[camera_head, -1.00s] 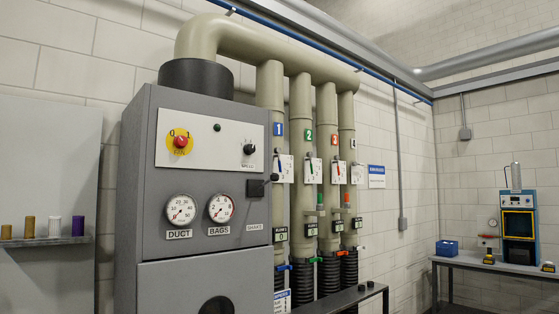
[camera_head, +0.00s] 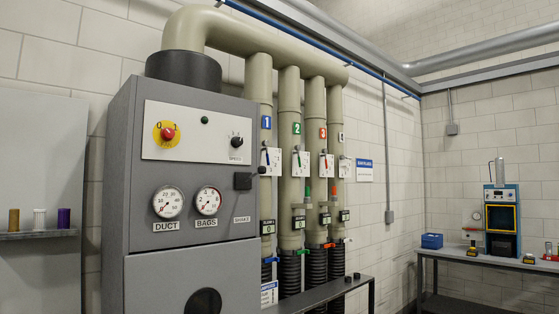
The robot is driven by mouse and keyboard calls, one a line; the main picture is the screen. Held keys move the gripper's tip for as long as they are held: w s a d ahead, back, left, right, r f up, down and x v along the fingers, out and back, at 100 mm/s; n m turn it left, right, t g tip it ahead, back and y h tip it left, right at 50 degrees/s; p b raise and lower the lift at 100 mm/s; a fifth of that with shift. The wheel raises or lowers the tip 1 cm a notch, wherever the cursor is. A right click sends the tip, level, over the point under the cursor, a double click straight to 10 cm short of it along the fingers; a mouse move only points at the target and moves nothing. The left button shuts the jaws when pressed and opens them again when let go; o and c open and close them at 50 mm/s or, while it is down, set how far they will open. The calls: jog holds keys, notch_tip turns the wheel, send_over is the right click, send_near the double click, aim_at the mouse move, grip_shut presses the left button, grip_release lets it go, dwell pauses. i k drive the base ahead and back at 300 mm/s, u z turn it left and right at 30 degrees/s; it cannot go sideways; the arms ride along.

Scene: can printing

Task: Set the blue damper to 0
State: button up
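The blue damper is on the leftmost beige pipe, which bears a blue tag marked 1 (camera_head: 266,122). A white scale plate (camera_head: 271,161) with a dark pointer sits below the tag; its setting is too small to read. Lower on this pipe is a small dark display (camera_head: 267,227) with what looks like a 0. A blue lever (camera_head: 271,260) sticks out near the pipe's bottom, above black ribbed hose. My gripper is not in view.
A grey cabinet (camera_head: 190,262) with gauges and a red-yellow knob (camera_head: 167,133) stands left of the pipes. Neighbouring pipes carry a green 2 tag (camera_head: 296,128) and a red 3 tag (camera_head: 322,132). A dark low bench (camera_head: 318,292) stands before the hoses. A workbench (camera_head: 475,259) is far right.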

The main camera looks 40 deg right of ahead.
aim_at(266, 143)
jog(key=z, duration=0.5)
jog(key=k, duration=0.6)
jog(key=z, duration=1.25)
jog(key=i, duration=1.05)
jog(key=z, duration=0.4)
jog(key=i, duration=1.15)
jog(key=u, duration=1.1)
jog(key=i, duration=0.7)
jog(key=u, duration=0.65)
